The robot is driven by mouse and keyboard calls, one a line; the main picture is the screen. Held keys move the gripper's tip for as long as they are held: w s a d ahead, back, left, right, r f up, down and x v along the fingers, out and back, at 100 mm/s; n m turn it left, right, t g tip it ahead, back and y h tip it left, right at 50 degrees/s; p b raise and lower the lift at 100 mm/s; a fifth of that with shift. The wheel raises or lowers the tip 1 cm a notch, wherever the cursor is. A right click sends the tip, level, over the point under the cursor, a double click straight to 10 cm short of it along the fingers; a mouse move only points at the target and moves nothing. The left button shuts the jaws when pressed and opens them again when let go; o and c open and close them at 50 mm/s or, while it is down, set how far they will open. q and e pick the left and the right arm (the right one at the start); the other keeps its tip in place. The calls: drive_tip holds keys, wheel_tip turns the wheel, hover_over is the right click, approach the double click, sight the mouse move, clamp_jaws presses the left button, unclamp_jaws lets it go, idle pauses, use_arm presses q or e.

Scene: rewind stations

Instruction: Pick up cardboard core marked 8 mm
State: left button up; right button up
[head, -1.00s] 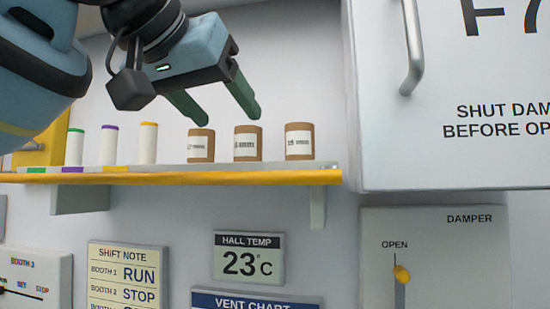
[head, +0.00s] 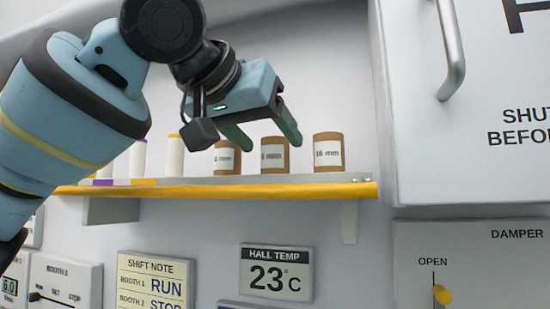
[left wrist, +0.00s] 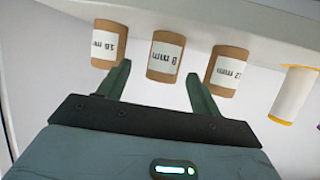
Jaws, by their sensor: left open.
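Three brown cardboard cores with white labels stand upright in a row on the yellow-edged shelf (head: 215,193). The middle one (head: 274,165) reads 8 mm in the left wrist view (left wrist: 167,57). My left gripper (head: 274,144) is open and empty. Its two green fingers point at the middle core, one toward each side of it. In the left wrist view the fingertips (left wrist: 160,75) sit just short of this core, apart from it. The right gripper is not in view.
The 16 mm core (left wrist: 108,45) and the 12 mm core (left wrist: 227,70) stand close on either side. White rolls (head: 175,158) with coloured ends stand further left on the shelf. A cabinet (head: 480,170) with a bar handle juts out at the right.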

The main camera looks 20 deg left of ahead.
sight(267, 142)
use_arm(q)
drive_tip(key=x, duration=0.4)
drive_tip(key=shift+w+a+f, duration=0.1)
drive_tip(key=shift+a, duration=0.1)
drive_tip(key=shift+c, duration=0.4)
drive_tip(key=c, duration=1)
drive_tip(key=shift+a, duration=0.1)
